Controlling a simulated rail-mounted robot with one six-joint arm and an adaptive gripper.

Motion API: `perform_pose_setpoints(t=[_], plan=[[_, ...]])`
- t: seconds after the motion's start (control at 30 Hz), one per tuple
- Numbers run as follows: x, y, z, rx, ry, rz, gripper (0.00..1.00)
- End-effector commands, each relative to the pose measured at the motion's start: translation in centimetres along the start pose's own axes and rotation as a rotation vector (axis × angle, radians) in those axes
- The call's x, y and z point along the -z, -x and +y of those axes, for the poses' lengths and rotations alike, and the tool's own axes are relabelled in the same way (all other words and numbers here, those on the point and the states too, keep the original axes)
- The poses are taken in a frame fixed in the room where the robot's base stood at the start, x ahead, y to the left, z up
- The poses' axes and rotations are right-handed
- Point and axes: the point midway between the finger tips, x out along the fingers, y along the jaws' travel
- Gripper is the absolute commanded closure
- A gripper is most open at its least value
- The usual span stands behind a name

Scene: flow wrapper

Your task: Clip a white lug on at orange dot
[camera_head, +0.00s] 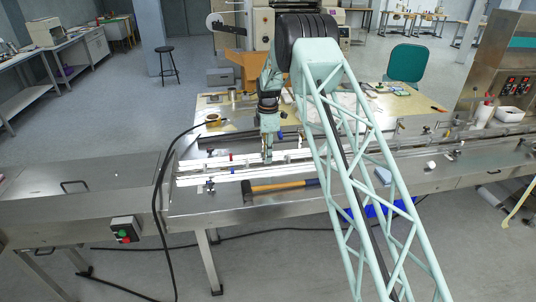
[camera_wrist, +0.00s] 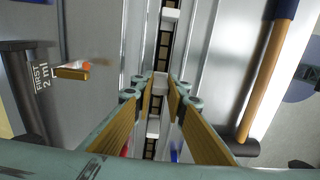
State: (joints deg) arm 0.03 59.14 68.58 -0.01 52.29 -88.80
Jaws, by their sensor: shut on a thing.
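My gripper (camera_head: 267,158) points down over the slotted conveyor (camera_head: 225,175) on the steel bench. In the wrist view its two tan-padded fingers (camera_wrist: 160,92) close from both sides on a small white lug (camera_wrist: 160,79). The lug is in line with the dark chain (camera_wrist: 165,48) in the slot. Whether it touches or sits on the chain I cannot tell. Another white lug (camera_wrist: 170,14) is on the chain farther up the picture, and a white piece (camera_wrist: 153,128) shows between the fingers lower down. I cannot make out an orange dot on the chain.
A hammer (camera_wrist: 262,82) lies right of the conveyor in the wrist view; its handle (camera_head: 280,186) shows in front of the conveyor in the head view. A brass block (camera_wrist: 72,73) with an orange-and-white top is at left. Metal guides run close along the slot.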

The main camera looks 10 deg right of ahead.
Motion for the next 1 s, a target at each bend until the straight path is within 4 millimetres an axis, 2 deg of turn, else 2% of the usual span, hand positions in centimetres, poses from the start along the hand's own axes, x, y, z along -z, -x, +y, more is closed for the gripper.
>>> perform_pose_setpoints(t=[0.4, 1.0], plan=[[0.0, -2.1, 0.0, 0.000, 0.000, 0.000, 0.93], [0.0, -2.6, -0.1, 0.001, 0.000, 0.000, 0.93]])
